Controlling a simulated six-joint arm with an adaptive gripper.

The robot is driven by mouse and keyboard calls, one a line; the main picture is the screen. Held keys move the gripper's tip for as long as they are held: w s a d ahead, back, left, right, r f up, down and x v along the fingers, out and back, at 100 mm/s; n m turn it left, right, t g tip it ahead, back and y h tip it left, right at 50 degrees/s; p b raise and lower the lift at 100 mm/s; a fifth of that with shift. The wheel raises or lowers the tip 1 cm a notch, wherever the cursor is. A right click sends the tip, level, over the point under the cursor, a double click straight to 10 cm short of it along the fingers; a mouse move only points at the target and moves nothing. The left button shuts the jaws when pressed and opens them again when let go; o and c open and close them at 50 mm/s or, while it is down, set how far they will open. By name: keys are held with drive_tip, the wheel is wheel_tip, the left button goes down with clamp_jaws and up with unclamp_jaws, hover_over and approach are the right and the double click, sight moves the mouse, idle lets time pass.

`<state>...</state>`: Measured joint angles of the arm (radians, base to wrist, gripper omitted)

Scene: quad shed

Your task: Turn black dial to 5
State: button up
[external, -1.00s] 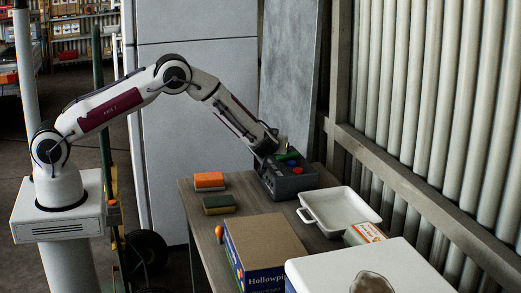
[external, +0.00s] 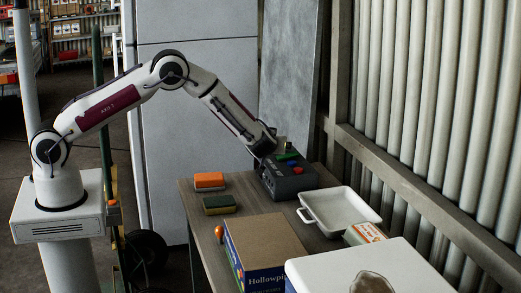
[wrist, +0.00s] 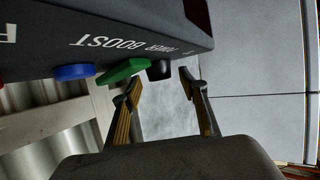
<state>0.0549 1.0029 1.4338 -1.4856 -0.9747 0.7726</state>
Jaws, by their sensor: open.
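The dark control box (external: 290,183) stands at the table's far end and carries blue, red and green controls on top. In the wrist view its face (wrist: 110,25) shows upside-down "POWER BOOST" lettering. The black dial (wrist: 159,71) sticks out at the end of the row, beside the green control (wrist: 122,71). My gripper (wrist: 161,88) is open, with one finger on each side of the black dial and visible space on the right. The left fingertip is close to the green control; I cannot tell if they touch. The dial's pointer and scale are not readable. In the external view the arm hides the dial.
The blue button (wrist: 75,73) sits beyond the green control. A white tray (external: 340,211), sponges (external: 220,205) and a cardboard box (external: 262,245) are on the table. A ribbed wall (external: 430,120) stands at right.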

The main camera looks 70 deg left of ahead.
drive_tip(key=v, duration=0.9)
drive_tip(key=shift+d+r, duration=0.1)
drive_tip(key=shift+c, duration=0.4)
